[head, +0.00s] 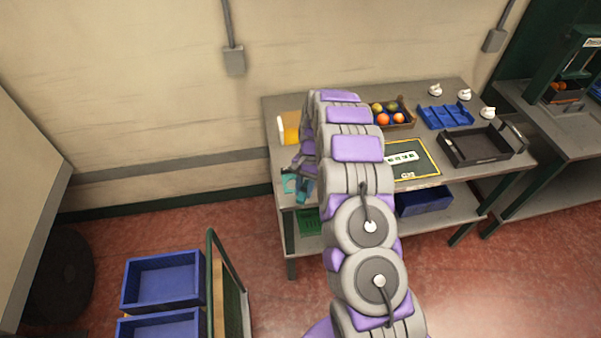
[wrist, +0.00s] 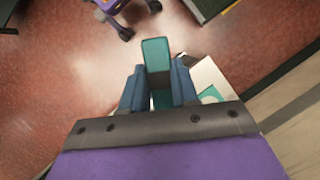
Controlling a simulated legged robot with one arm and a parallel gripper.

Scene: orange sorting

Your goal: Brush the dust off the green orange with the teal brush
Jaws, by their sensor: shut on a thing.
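My gripper (wrist: 157,80) has its blue fingers shut on the teal brush (wrist: 156,54), seen from above as a teal block between them. In the head view my gripper (head: 305,180) is at the table's left front corner, partly hidden by my arm. The brush's bristles cannot be made out. The oranges sit in a brown crate (head: 402,126) at the table's back middle, well right of my gripper. Two look greenish, a left one (head: 377,108) and a right one (head: 392,107). Dust on them is too small to tell.
A teal item (head: 289,183) lies at the table's left edge. A dark mat (head: 428,171) with a white label, a blue divided tray (head: 433,122), a black tray (head: 505,150) and several small white objects (head: 435,90) occupy the table. Blue bins (head: 163,280) stand at the lower left.

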